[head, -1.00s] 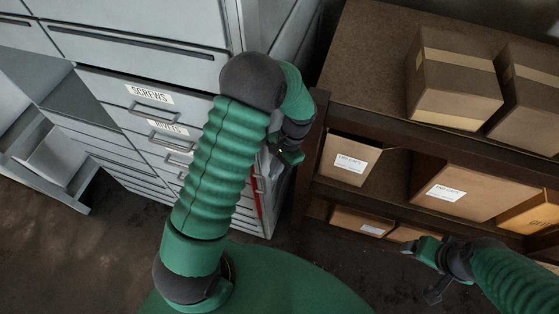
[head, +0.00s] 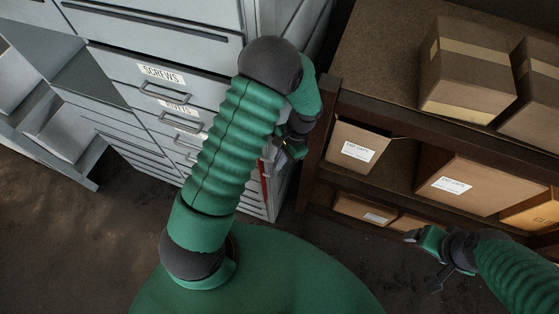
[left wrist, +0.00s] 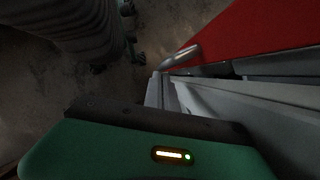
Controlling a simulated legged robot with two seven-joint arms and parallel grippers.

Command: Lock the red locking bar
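The red locking bar (head: 265,184) is a thin upright strip on the right front edge of the grey drawer cabinet (head: 150,42), partly hidden behind my left arm. A broad red surface, apparently the bar close up, fills the upper right of the left wrist view (left wrist: 255,32), with a metal handle (left wrist: 181,57) at its lower left end. My left gripper (head: 297,150) is near the cabinet's right front edge, just above and right of the visible red strip. Its fingers are too small and dark to judge, and contact cannot be told. My right gripper (head: 412,236) hangs before the shelf, away from the bar.
A brown shelf (head: 385,45) with several cardboard boxes (head: 465,68) stands close on the right of the cabinet. Open drawers (head: 65,140) stick out at the left. Dark floor (head: 120,240) is free in front of the cabinet.

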